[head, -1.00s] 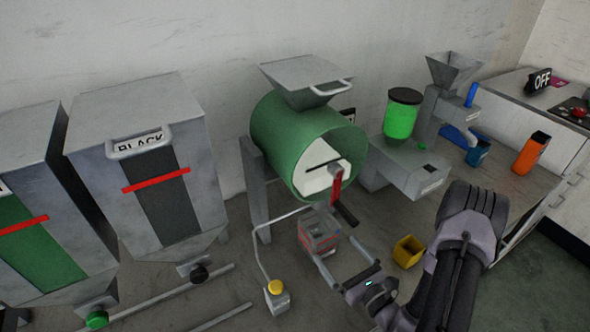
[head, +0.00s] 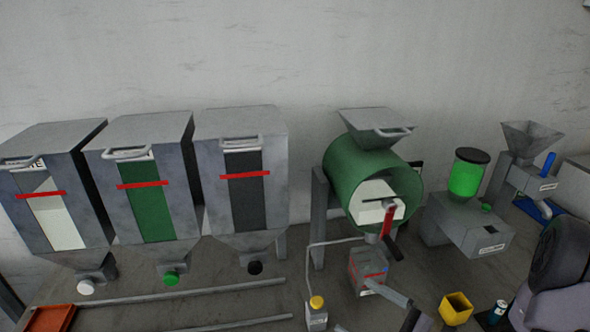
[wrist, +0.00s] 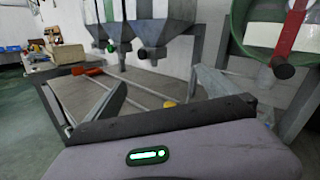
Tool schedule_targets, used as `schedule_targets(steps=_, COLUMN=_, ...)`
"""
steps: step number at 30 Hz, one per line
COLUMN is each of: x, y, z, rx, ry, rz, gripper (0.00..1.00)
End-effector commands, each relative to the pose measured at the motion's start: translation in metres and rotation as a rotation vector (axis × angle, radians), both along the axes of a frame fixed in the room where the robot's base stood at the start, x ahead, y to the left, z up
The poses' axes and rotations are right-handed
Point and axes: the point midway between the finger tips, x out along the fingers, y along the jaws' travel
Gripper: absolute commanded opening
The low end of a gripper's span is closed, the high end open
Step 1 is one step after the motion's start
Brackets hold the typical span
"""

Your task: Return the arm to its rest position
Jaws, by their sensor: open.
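My gripper shows at the bottom edge of the head view (head: 362,308), partly cut off by the frame. In the wrist view its two fingers stand wide apart with nothing between them (wrist: 158,82). A grey box with red edges (head: 368,268) stands under the front of the green drum mixer (head: 352,172). One fingertip appears close to this box in the head view; I cannot tell whether they touch. Part of my dark arm (head: 562,262) fills the lower right corner of the head view.
Hoppers with white, green and black (head: 245,190) windows stand at left. A yellow-button post (head: 317,312) stands near the gripper. A yellow bin (head: 456,308), a dark can (head: 497,311) and a green-jar machine (head: 468,215) are at right. Rails (head: 180,293) cross the bench.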

Motion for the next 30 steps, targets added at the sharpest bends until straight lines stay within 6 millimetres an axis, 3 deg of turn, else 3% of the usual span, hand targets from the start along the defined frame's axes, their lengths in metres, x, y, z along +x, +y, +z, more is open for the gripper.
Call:
schedule_targets(steps=4, x=-0.043, y=0.064, z=0.041, rx=-0.224, ry=-0.066, rz=0.351, gripper=1.0)
schedule_targets(steps=7, x=-0.096, y=0.098, z=0.056, rx=-0.502, ry=-0.122, rz=0.628, gripper=1.0)
schedule_targets(steps=9, x=-0.133, y=0.104, z=0.059, rx=-0.77, ry=-0.179, rz=0.796, gripper=1.0)
schedule_targets(steps=12, x=-0.162, y=0.088, z=0.064, rx=-1.183, ry=-0.292, rz=0.91, gripper=1.0)
schedule_targets(steps=15, x=-0.167, y=0.065, z=0.081, rx=-1.532, ry=-0.425, rz=0.887, gripper=1.0)
schedule_targets(steps=19, x=-0.161, y=0.047, z=0.109, rx=-1.797, ry=-0.563, rz=0.781, gripper=1.0)
schedule_targets(steps=22, x=-0.16, y=0.042, z=0.12, rx=-1.871, ry=-0.607, rz=0.734, gripper=1.0)
schedule_targets(steps=30, x=-0.159, y=0.041, z=0.122, rx=-1.88, ry=-0.61, rz=0.727, gripper=1.0)
